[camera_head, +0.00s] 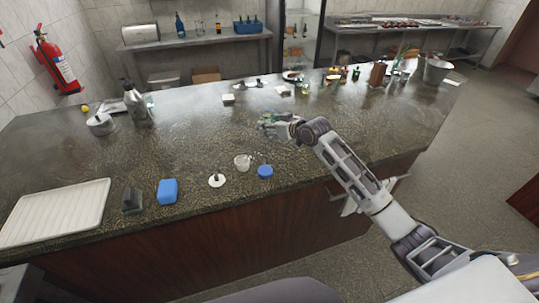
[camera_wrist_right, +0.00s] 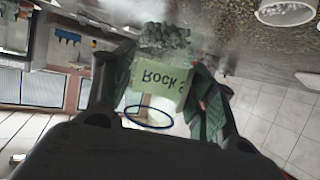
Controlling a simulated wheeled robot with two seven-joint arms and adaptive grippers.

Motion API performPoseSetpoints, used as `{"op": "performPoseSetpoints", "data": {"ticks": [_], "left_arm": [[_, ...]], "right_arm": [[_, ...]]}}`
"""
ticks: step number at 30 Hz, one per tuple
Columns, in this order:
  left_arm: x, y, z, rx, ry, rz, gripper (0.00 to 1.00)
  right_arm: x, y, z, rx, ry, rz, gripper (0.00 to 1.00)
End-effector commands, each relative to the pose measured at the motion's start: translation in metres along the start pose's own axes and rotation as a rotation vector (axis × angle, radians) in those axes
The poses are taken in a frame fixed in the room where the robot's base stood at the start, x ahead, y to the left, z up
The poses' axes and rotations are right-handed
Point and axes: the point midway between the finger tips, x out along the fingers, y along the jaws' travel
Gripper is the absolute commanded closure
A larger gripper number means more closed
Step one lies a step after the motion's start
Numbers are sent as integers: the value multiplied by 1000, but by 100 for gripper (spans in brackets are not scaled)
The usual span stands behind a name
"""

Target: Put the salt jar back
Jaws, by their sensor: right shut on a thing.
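My right gripper (camera_head: 266,124) is over the middle of the dark stone counter (camera_head: 200,135), with the arm reaching in from the right. In the right wrist view it is shut on the salt jar (camera_wrist_right: 160,80), with a finger on each side. The jar is clear with a pale green "Rock s..." label, coarse grains inside and a blue rim ring. That view is upside down; the grains lie on the counter side. The gripper mostly hides the jar in the head view. Whether the jar touches the counter cannot be told. My left gripper is out of view.
Near the front edge are a blue round lid (camera_head: 265,172), a small white cup (camera_head: 242,162), a white disc (camera_head: 217,180) and a blue block (camera_head: 167,191). A white tray (camera_head: 55,212) lies left. Small bottles and jars (camera_head: 335,75) crowd the back right.

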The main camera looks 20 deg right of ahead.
Motion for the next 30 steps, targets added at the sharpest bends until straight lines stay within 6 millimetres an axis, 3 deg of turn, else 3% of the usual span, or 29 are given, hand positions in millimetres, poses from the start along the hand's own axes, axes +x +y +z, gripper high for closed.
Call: {"op": "performPoseSetpoints", "data": {"ticks": [20,30], "left_arm": [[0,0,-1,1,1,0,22],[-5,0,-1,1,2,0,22]], "right_arm": [[0,-1,2,-10,1,-25,74],[14,-1,35,-8,-2,-26,74]]}}
